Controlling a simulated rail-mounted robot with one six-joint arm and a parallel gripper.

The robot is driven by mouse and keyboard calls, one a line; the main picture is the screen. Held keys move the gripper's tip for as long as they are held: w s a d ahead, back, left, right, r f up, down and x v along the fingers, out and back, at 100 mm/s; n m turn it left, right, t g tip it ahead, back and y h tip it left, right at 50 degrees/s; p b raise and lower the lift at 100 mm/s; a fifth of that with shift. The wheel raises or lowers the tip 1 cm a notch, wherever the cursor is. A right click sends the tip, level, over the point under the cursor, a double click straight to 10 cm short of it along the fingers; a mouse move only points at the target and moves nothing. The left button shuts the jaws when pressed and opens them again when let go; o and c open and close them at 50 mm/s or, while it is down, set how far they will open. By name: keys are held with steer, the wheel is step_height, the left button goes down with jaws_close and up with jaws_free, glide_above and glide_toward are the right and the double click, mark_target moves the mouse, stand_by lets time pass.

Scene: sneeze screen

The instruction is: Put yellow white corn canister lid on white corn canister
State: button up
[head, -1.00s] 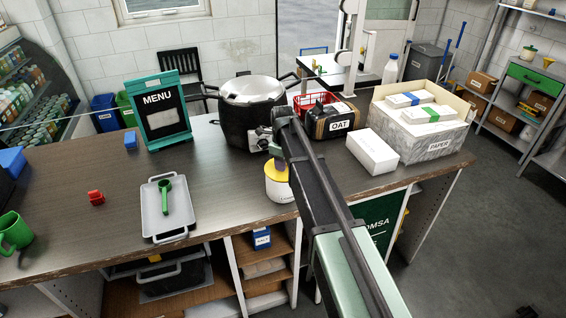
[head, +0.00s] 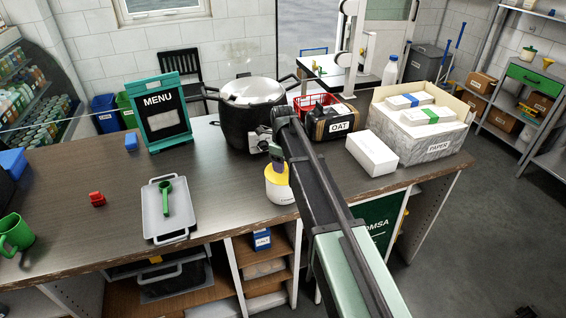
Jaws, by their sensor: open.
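The white corn canister (head: 281,195) stands on the counter near its front edge, in the middle of the head view. It is white with a small label too small to read. The yellow lid (head: 273,176) is at the top of the canister and looks slightly tilted; whether it is seated cannot be told. My gripper (head: 276,160) is open, just above the lid. A grey finger hangs at the lid's top, and my arm hides the right side and part of the gripper. Whether the finger touches the lid cannot be told.
A large black pot (head: 252,115) stands close behind my gripper. A grey tray (head: 152,215) with a green scoop (head: 166,195) lies to the left. The OAT box (head: 338,126), a white box (head: 370,154) and the PAPER crate (head: 440,150) are to the right.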

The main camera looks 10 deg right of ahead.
step_height(320, 180, up, 9)
steer(key=p, duration=0.7)
steer(key=shift+p, duration=0.35)
